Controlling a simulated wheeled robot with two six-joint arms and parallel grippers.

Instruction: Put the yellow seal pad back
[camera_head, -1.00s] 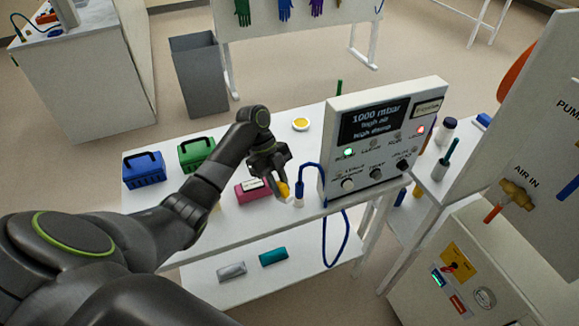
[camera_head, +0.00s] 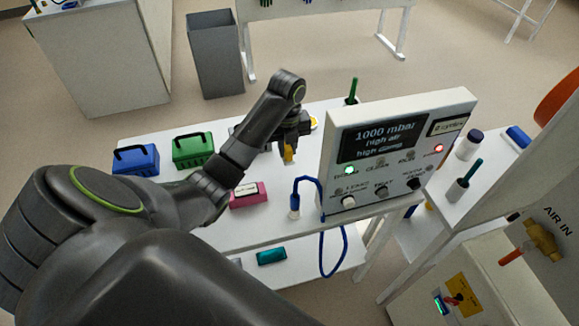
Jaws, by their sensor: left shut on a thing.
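My left gripper (camera_head: 289,147) is shut on the yellow seal pad (camera_head: 288,155), of which only a small yellow part shows below the fingers. It is over the white table (camera_head: 232,232), behind the pink box and left of the display panel. A round white dish with a yellow middle (camera_head: 314,122) lies on the table just behind the gripper, mostly hidden by it. I cannot tell how high the pad is above the table. My right gripper is not in view.
A blue case (camera_head: 136,160), a green case (camera_head: 193,151) and a pink box (camera_head: 248,195) stand on the table. A display panel (camera_head: 395,150) stands at its right, with a blue-corded probe (camera_head: 295,205) beside it. A teal block (camera_head: 271,257) lies on the shelf below.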

